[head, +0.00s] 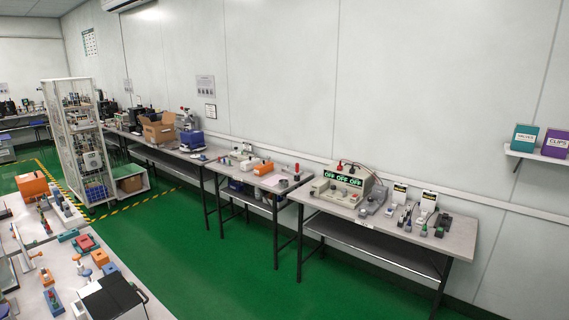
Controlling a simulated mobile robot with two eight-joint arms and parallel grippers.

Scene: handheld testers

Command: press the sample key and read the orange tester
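I cannot make out for certain which thing is the orange tester, and no sample key can be told apart at this size. Several small handheld devices (423,230) stand at the right end of the right bench (375,224). An orange block-like thing (263,168) lies on the middle bench (276,188). Another orange box (33,186) sits on the left table, and a smaller orange thing (100,258) is nearer on the near left table. No display reading is legible on any of them. Neither of my grippers is in view.
A large beige unit (346,184) with panels reading OFF stands on the right bench. A white mesh rack (78,140) stands by yellow-black floor tape. A wall shelf (537,155) holds a teal and a purple box. The green floor (200,265) before the benches is clear.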

